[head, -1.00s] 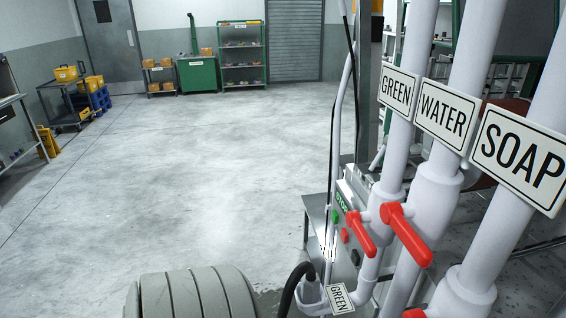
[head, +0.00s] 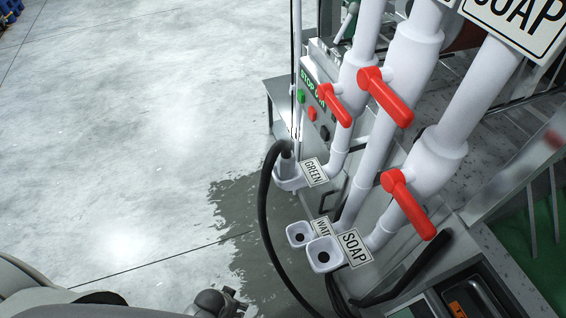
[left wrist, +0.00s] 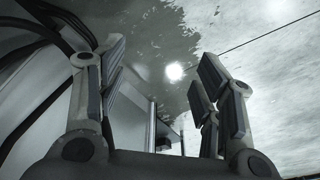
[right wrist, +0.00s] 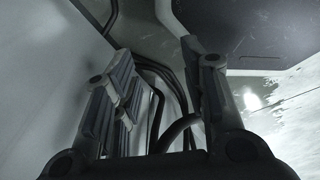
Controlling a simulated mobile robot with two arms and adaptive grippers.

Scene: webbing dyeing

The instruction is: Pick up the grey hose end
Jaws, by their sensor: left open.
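The grey hose end (head: 286,160) sits upright in the white socket beside the GREEN tag (head: 314,172) in the head view. Its black hose (head: 264,215) arches over and hangs down to the floor side. My left gripper (head: 232,303) is at the bottom edge of the head view, below and left of the hose end and apart from it. In the left wrist view its fingers (left wrist: 160,95) are spread and empty. My right gripper (right wrist: 160,100) shows only in its wrist view, with fingers apart. Black hoses (right wrist: 165,75) appear beyond and between those fingers; I cannot tell how near.
Empty sockets marked WATER (head: 300,235) and SOAP (head: 324,256) stand nearer. Red valve handles (head: 408,205) stick out from the white pipes. A control box (head: 318,105) is behind. The floor (head: 130,150) to the left is clear, with a wet patch (head: 235,215).

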